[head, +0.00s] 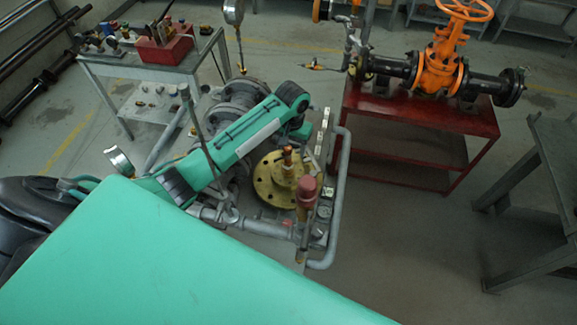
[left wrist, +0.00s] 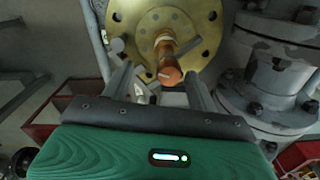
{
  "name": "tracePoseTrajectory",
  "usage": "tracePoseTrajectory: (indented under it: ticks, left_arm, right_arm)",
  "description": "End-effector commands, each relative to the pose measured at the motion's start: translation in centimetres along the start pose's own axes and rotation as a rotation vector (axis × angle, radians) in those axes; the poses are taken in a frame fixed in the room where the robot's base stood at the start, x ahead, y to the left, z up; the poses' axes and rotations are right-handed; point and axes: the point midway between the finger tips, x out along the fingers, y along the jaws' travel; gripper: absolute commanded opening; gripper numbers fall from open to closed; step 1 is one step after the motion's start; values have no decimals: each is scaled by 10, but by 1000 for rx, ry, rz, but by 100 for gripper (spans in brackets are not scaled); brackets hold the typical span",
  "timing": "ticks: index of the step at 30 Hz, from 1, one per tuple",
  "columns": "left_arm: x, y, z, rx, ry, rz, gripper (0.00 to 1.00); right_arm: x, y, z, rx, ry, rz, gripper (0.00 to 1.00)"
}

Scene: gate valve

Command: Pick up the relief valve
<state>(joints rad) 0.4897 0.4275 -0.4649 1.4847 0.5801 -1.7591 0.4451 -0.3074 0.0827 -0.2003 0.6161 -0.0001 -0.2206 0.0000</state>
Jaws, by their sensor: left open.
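A copper-coloured valve (head: 287,156), which looks like the relief valve, stands up from the round brass flange (head: 264,180) on the grey pipe rig. In the left wrist view the valve (left wrist: 167,55) points toward the camera in front of the brass flange (left wrist: 203,22). My left gripper (left wrist: 158,80) is open, with one finger on either side of the valve's near end in the picture. I cannot tell the depth gap, and I see no clear contact. In the head view the left gripper (head: 297,130) is largely hidden by my arm. My right gripper is not in view.
A red-capped fitting (head: 306,190) stands close beside the brass flange. Grey flanged pipe (left wrist: 267,85) is right of the gripper in the wrist view. A grey rail (head: 341,180) borders the rig. An orange gate valve (head: 438,68) sits on a red table (head: 415,118).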

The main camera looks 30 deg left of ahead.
Motion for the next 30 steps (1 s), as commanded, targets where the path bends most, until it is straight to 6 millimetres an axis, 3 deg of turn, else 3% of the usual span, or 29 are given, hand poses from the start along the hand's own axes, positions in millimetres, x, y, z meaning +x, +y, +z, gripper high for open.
tracePoseTrajectory:
  ticks: [7, 15, 23, 26, 30]
  left_arm:
    - [17, -6, 6, -1, -3, -2, 59]
    - [49, -8, 7, 0, -1, 0, 59]
    - [54, -8, 7, 0, 1, 0, 59]
    - [54, -8, 7, 0, 1, 0, 46]
    - [54, -8, 7, 0, 1, 0, 18]
  right_arm:
    - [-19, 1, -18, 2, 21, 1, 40]
    - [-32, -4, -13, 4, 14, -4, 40]
    - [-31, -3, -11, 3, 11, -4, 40]
    - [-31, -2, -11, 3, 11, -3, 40]
    - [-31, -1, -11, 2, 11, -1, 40]
